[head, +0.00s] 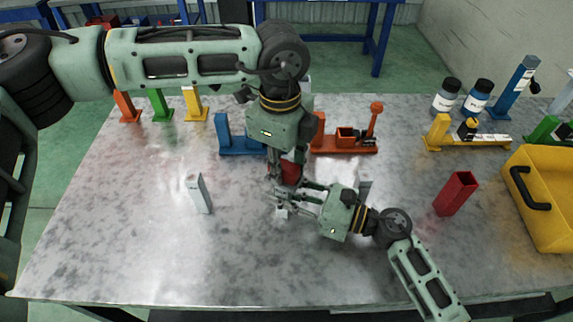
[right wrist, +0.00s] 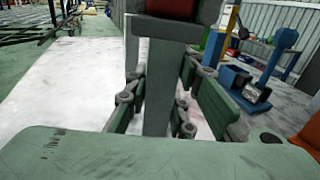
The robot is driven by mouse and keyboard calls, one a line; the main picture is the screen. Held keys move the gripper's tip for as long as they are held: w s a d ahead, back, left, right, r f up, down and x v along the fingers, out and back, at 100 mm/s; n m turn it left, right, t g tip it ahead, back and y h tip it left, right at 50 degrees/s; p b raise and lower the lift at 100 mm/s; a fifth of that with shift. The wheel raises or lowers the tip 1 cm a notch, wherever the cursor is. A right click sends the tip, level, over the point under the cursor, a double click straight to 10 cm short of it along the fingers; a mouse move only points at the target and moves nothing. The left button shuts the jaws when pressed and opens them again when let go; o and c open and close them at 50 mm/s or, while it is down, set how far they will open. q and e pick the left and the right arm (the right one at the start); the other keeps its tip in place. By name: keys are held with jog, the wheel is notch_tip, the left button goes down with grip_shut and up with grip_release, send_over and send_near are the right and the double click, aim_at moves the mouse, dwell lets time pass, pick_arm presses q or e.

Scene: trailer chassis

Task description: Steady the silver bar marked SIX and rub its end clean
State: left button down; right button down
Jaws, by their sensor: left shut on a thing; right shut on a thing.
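A silver-grey bar (right wrist: 158,95) stands upright between the fingers of my right gripper (right wrist: 157,108) in the right wrist view. In the head view my right gripper (head: 290,203) is shut on this bar (head: 282,212), low over the table. No SIX marking can be read on it. My left gripper (head: 284,172) points down from above and is shut on a red block-like thing (head: 290,173). In the right wrist view this red thing (right wrist: 172,8) is at the bar's top end; whether they touch is unclear. Another silver bar (head: 199,193) stands at left.
A further grey bar (head: 364,183) stands behind my right gripper. A red open box (head: 456,193) and a yellow bin (head: 545,205) are at right. Blue (head: 240,145) and orange (head: 345,145) fixtures stand at the back. The front left of the metal table (head: 120,250) is clear.

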pick_arm(q)
jog(key=shift+w+a, duration=0.35)
jog(key=shift+a, duration=0.55)
jog(key=shift+a+r, duration=0.1)
jog(key=shift+r, duration=3.9)
jog(key=shift+f, duration=0.1)
